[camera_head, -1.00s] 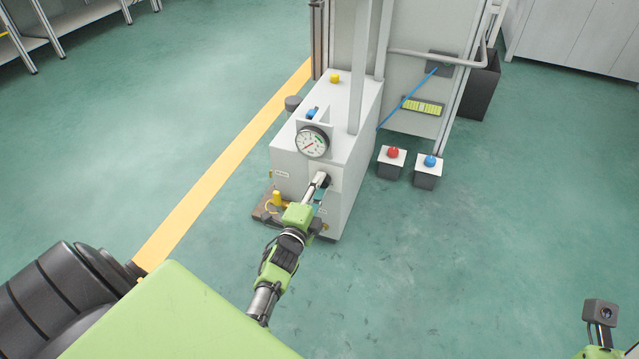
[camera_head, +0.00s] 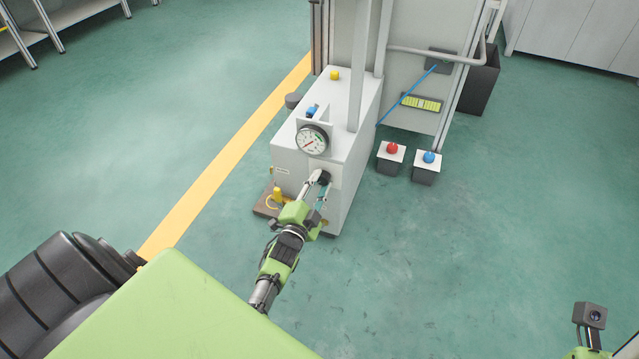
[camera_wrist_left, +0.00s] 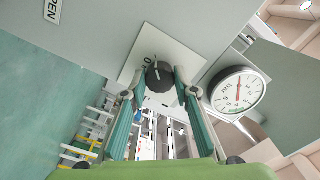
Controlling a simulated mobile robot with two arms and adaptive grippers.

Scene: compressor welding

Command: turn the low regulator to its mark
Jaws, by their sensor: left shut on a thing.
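The low regulator is a black round knob (camera_head: 325,177) on a pale plate on the front of the white cabinet (camera_head: 350,195). In the left wrist view the knob (camera_wrist_left: 158,77) sits between my fingertips, with a light line on its face and a "0"-like mark on the plate (camera_wrist_left: 137,75) beside it. My left gripper (camera_head: 319,181) is shut on the knob, its two fingers on opposite sides. The round white gauge (camera_head: 312,140) stands above the knob; it also shows in the left wrist view (camera_wrist_left: 238,91). Its fine reading is too small to tell.
A red button box (camera_head: 391,158) and a blue button box (camera_head: 428,167) stand on the floor right of the cabinet. A yellow fitting (camera_head: 278,194) is at its lower left. Part of my right arm shows at the lower right corner. Open green floor lies around.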

